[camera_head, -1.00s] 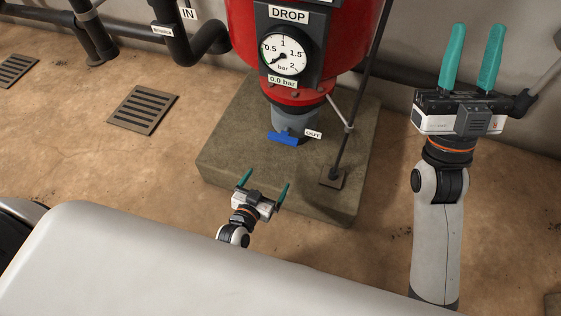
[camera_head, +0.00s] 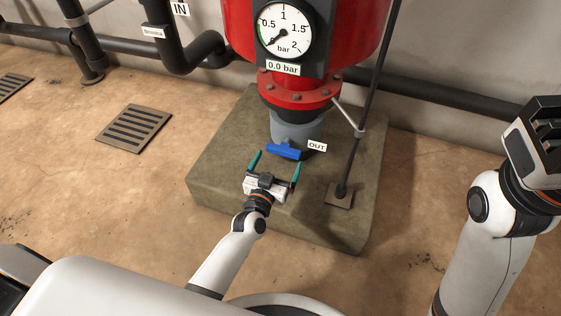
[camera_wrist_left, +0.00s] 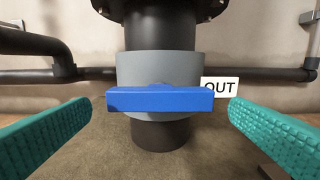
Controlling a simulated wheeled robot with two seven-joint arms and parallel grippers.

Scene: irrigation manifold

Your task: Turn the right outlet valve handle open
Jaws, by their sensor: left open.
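The blue valve handle (camera_head: 284,151) sits crosswise on the grey valve body (camera_head: 297,130) below the red tank, beside the white OUT label (camera_head: 317,146). In the left wrist view, the blue handle (camera_wrist_left: 160,100) lies level across the pipe, between and ahead of my two teal fingers. My left gripper (camera_head: 276,164) is open and empty, just in front of the handle, with one finger toward each end; no contact is clear. My right arm is at the right edge; its gripper body (camera_head: 540,135) shows partly, with its fingers not visible.
The red tank (camera_head: 345,30) carries a round gauge (camera_head: 285,28) above a 0.0 bar label. A thin dark support rod (camera_head: 362,120) stands right of the valve on the concrete plinth (camera_head: 225,185). A floor grate (camera_head: 133,127) lies to the left.

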